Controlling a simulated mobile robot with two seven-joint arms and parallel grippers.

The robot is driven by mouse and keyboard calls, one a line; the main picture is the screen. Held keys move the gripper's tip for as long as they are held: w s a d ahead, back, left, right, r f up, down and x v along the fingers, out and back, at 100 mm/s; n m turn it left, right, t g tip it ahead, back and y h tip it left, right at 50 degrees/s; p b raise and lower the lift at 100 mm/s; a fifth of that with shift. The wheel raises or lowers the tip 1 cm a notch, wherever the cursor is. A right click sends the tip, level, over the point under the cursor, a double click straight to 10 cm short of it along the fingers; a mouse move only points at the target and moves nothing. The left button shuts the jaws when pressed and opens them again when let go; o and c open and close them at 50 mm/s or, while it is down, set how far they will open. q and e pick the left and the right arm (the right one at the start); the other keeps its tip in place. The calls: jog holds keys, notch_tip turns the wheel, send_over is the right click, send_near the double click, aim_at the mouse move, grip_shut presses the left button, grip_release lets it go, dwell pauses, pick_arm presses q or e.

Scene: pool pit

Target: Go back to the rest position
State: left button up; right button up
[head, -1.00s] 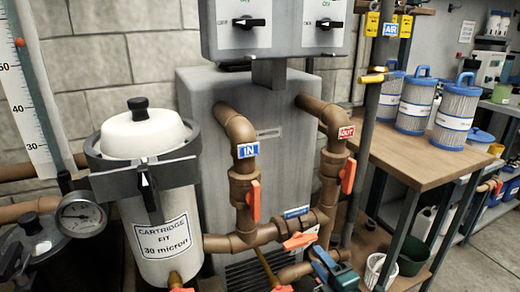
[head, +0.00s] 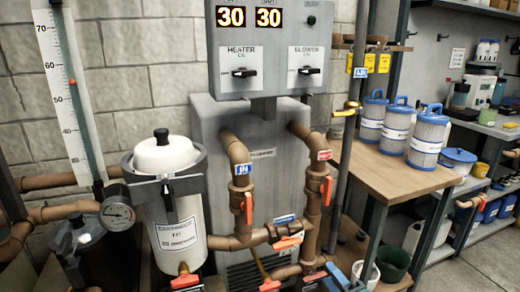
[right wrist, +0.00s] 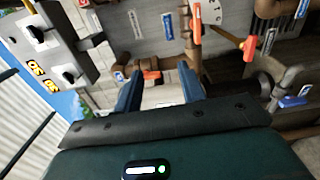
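My right gripper (head: 338,278) shows only in part at the bottom edge of the head view, in front of the lower pipes. In the right wrist view the same gripper (right wrist: 158,80) has its two dark blue fingers spread apart, with nothing held between them. Pipes with orange valve handles (right wrist: 152,77) show beyond the fingers; I cannot tell how far off they are. My left gripper is in no view.
A white cartridge filter (head: 176,222) stands left of the grey heater cabinet (head: 268,175) and its brown pipes (head: 238,152). The control box (head: 268,45) hangs above. A wooden bench (head: 385,172) with blue-topped cartridges (head: 398,130) stands right. Open floor (head: 480,255) shows at lower right.

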pick_arm(q)
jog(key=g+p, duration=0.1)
jog(key=p, duration=0.5)
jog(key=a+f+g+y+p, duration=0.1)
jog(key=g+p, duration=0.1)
jog(key=p, duration=0.5)
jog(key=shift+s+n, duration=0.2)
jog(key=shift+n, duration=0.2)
pick_arm(e)
jog(key=s+a+m+g+h, duration=0.1)
jog(key=s+m+g, duration=0.2)
jog(key=s+m, duration=0.6)
jog(key=s+a+r+m+g+h, duration=0.1)
jog(key=s+m+g, duration=0.2)
jog(key=s+m, duration=0.7)
jog(key=s, duration=0.4)
jog(key=shift+a+h, duration=0.35)
jog(key=shift+h, duration=0.05)
